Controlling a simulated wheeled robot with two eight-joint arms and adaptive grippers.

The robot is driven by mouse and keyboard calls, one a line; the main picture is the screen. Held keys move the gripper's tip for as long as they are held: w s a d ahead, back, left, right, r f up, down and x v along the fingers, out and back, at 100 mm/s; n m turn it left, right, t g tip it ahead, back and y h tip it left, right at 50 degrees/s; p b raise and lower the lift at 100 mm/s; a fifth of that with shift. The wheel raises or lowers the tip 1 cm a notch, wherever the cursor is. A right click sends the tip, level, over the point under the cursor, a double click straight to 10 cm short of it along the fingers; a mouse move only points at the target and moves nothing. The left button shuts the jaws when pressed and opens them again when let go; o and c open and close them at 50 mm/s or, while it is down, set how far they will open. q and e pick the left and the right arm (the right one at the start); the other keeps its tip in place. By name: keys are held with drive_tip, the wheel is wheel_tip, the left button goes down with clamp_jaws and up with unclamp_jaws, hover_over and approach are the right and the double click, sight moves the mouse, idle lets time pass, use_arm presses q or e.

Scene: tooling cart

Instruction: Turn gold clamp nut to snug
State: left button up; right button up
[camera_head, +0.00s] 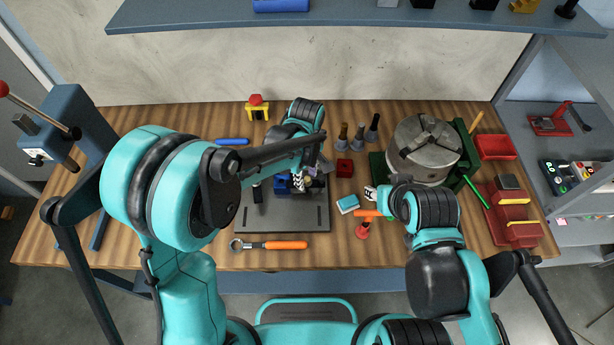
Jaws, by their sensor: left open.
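A dark grey base plate (262,218) lies on the wooden bench at the centre and carries a small blue and black fixture (283,189). My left gripper (302,184) reaches in over the fixture's right part and is open. I cannot make out the gold clamp nut; the gripper and arm cover much of that area. My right gripper (371,193) is right of the plate, mostly hidden by its own arm, beside an orange-handled tool (367,212). Whether it holds anything is unclear.
An orange-handled wrench (270,245) lies at the plate's front edge. A light blue block (348,204) and a dark red block (344,168) lie right of the plate. Several tool holders (358,136) stand behind.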

use_arm(q)
drive_tip(key=shift+f, duration=0.1)
clamp_jaws()
drive_tip(key=shift+m, duration=0.3)
use_arm(e)
drive_tip(key=shift+f, duration=0.1)
use_arm(q)
drive_tip(key=m+b, duration=0.1)
drive_tip(key=m, duration=0.2)
drive_tip(key=shift+m, duration=0.4)
use_arm(e)
drive_tip(key=shift+f, duration=0.4)
use_arm(q)
drive_tip(key=m, duration=0.5)
drive_tip(key=shift+b, duration=0.35)
use_arm(e)
drive_tip(key=shift+f, duration=0.4)
use_arm(q)
drive_tip(key=m, duration=0.6)
drive_tip(key=shift+d+m+b, duration=0.1)
drive_tip(key=shift+m+b, duration=0.25)
drive_tip(key=shift+m, duration=0.05)
use_arm(e)
drive_tip(key=shift+f, duration=0.3)
use_arm(q)
drive_tip(key=m, duration=0.6)
drive_tip(key=shift+m, duration=0.3)
use_arm(e)
drive_tip(key=shift+f, duration=0.25)
